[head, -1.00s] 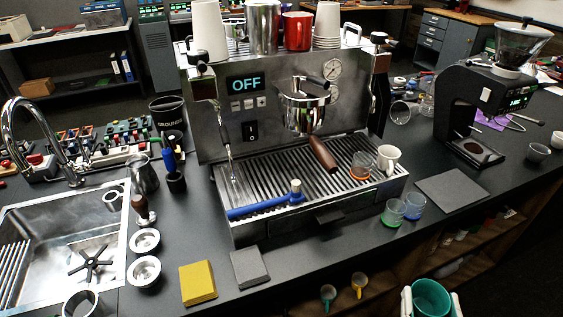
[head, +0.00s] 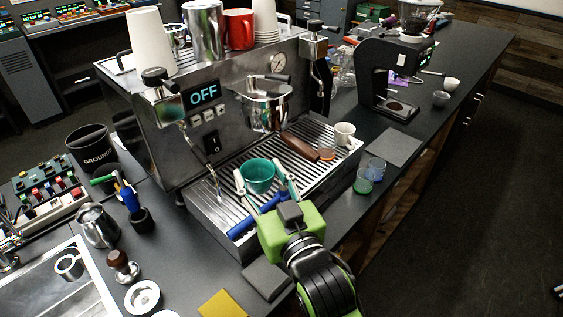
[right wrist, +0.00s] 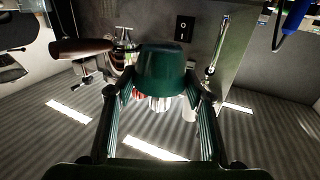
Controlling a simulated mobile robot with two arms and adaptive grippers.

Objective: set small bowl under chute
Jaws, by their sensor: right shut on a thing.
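A small teal bowl (head: 258,176) is over the espresso machine's drip tray, left of the portafilter. My right gripper (head: 265,184) is shut on it, one finger on each side. In the right wrist view the bowl (right wrist: 163,72) sits between the fingertips (right wrist: 162,90). I cannot tell whether the bowl touches the tray's slats. The black coffee grinder (head: 376,68) stands farther right on the counter. Its spout overhangs a small dark base plate (head: 398,110), which looks clear of cups. My left gripper is out of view.
The espresso machine (head: 168,130) reads OFF. A blue-handled tool (head: 243,228) lies on its drip tray (head: 222,238). Green (head: 363,182) and blue (head: 376,168) glasses stand between tray and grey mat (head: 393,147).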

